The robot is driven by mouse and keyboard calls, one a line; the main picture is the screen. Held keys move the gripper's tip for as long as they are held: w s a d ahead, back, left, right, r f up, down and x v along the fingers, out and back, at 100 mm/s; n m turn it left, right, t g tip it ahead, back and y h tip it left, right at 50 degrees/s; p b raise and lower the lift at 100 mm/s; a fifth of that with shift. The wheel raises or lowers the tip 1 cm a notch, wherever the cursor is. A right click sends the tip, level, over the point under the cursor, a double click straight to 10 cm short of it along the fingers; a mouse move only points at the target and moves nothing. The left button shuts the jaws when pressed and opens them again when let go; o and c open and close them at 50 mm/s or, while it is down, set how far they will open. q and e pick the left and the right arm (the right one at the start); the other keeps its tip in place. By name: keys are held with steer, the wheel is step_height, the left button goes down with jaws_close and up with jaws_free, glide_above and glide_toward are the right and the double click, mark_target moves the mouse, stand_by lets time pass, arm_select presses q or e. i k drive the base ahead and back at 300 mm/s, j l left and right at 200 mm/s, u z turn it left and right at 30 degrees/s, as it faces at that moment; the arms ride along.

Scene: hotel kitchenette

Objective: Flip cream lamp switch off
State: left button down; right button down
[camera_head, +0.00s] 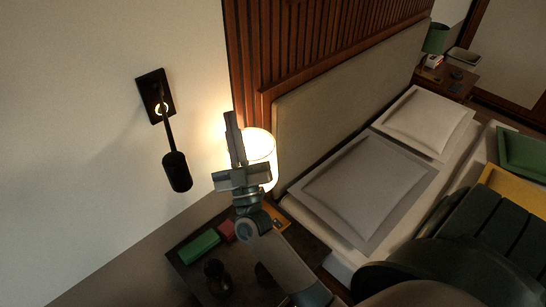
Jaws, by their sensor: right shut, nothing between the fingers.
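The cream lamp (264,148) has a glowing shade and stands at the back of the dark nightstand (187,262). It lights the wall around it. My right gripper (234,122) is shut and empty, its fingers pointing up in the picture. It overlaps the left part of the shade; I cannot tell whether it touches the lamp. My gripper and arm cover part of the lamp's lower area. I cannot make out the switch. My left gripper is not in view.
A black wall lamp (177,172) hangs on the wall at left. A green box (199,246), a red box (227,231) and dark objects lie on the nightstand. The bed with pillows (368,190) is at right. A green lamp (436,38) stands on the far nightstand.

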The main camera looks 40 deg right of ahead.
mark_target(276, 223)
steer(key=z, duration=1)
